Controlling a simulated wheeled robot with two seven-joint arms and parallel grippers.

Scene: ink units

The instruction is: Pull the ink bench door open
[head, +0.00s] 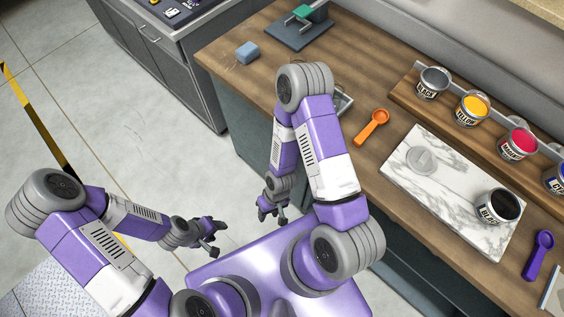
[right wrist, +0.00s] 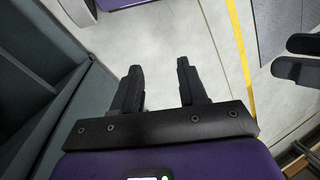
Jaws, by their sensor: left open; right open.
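The ink bench (head: 232,50) has a wooden top and a dark teal-grey front, mostly hidden behind my right arm in the head view. In the right wrist view, teal-grey panels (right wrist: 75,115) stand at the left beside what looks like a shelved recess (right wrist: 25,80). I cannot tell for sure which panel is the door or how far it stands open; no handle shows clearly. My right gripper (head: 272,214) is open and empty, beside the bench front; its fingers show apart over floor in the right wrist view (right wrist: 160,80). My left gripper (head: 212,238) is open and empty, further left over the floor.
A grey cabinet (head: 165,55) stands beyond.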

